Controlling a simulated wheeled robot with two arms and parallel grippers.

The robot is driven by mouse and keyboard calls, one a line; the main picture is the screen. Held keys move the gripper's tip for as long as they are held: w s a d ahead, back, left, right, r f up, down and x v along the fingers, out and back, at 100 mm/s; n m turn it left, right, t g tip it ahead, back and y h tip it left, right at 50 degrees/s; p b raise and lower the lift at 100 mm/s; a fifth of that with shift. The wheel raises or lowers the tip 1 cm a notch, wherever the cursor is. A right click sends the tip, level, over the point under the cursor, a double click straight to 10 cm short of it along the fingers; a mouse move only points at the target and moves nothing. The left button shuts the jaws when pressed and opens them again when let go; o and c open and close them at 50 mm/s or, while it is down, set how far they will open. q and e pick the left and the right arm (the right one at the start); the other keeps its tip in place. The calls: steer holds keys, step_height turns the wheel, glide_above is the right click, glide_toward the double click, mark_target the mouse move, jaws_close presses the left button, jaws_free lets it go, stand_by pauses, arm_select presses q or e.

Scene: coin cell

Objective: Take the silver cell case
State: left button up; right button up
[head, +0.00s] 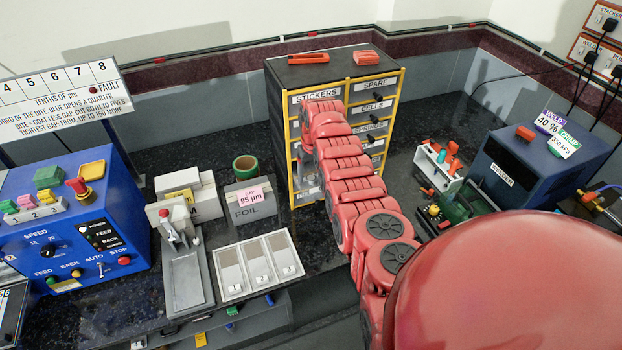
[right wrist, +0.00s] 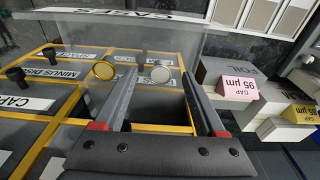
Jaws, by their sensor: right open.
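The silver cell case (right wrist: 161,74) is a small round silver disc in the right wrist view. It shows between the fingertips of my right gripper (right wrist: 159,72), which is open, with a finger on either side. I cannot tell whether the fingers touch it. A gold disc (right wrist: 104,70) of similar size lies to its left, outside the fingers. Both show against a see-through grey panel by the edge labelled CASES (right wrist: 150,15). In the head view my right arm reaches the drawer cabinet (head: 300,66) and hides part of its front. My left gripper is not in view.
Black drawer knobs (right wrist: 50,52) stick out beside the gripper. A foil box (head: 247,204) with a pink gap label stands left of the cabinet. A white tray (head: 237,291) with compartments lies in front.

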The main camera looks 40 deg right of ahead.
stand_by(0.3)
steer(key=c, duration=0.9)
